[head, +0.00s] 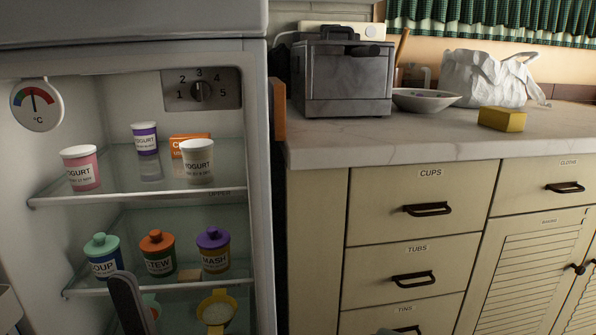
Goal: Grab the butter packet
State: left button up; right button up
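I cannot read a butter label on anything. A plain yellow block (502,119) lies on the marble counter at the right; whether it is the butter packet I cannot tell.
The open fridge also holds pink (81,168) and purple-lidded (145,139) yogurts, plus soup (103,256), stew (158,253) and mash (213,250) jars. A grey appliance (343,77), bowl (424,100) and white bag (485,77) crowd the counter's back.

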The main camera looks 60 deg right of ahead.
aim_at(498, 118)
jog(key=z, duration=3.05)
